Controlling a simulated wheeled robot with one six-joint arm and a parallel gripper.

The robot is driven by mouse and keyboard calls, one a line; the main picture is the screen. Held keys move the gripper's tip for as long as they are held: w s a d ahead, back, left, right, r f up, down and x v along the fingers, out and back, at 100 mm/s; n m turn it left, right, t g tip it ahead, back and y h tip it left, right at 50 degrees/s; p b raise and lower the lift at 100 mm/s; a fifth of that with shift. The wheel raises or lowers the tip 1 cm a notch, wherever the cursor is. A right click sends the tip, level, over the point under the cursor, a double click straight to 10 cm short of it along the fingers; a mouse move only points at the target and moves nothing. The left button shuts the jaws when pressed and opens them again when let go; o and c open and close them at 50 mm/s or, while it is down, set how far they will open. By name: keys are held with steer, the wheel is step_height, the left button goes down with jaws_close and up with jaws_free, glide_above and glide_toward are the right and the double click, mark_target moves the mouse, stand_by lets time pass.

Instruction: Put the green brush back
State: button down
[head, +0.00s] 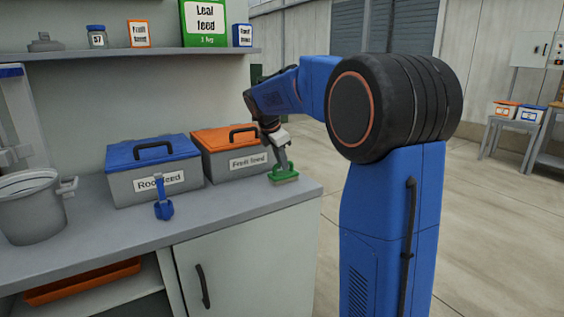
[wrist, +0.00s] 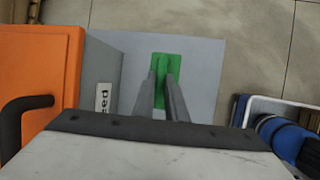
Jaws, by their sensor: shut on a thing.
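The green brush (head: 284,174) is at the right end of the grey counter, just in front of the orange-lidded box. My gripper (head: 283,160) reaches down from above and is shut on the brush. In the wrist view the green brush (wrist: 166,72) shows between the two grey fingers of my gripper (wrist: 163,85), over the counter near its end. I cannot tell whether the brush rests on the counter or is slightly above it.
A grey box with an orange lid (head: 225,138), labelled Fruit feed, stands left of the brush. A blue-lidded box (head: 153,165), a blue scoop (head: 163,205) and a grey bucket (head: 32,208) are farther left. A shelf (head: 140,54) with several packs runs above.

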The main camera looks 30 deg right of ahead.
steer(key=shift+f, duration=0.15)
steer(key=c, duration=1.8)
jaws_free()
steer(key=v, duration=1.2)
steer(key=s+a+f+m+t+y, duration=0.1)
steer(key=s+a+f+m, duration=0.3)
steer(key=s, duration=0.8)
steer(key=s+a+f+m+y, duration=0.2)
steer(key=s+a+f+m, duration=0.3)
steer(key=s+f+m, duration=0.3)
steer(key=s+a+f+m+t+y, duration=0.1)
steer(key=s+a+f+m, duration=0.3)
steer(key=s+f, duration=0.6)
steer(key=s+m, duration=0.2)
steer(key=s, duration=0.5)
steer(key=shift+a+f+t, duration=0.15)
steer(key=shift+f+t, duration=0.15)
steer(key=shift+f, duration=0.1)
steer(key=shift+s, duration=0.1)
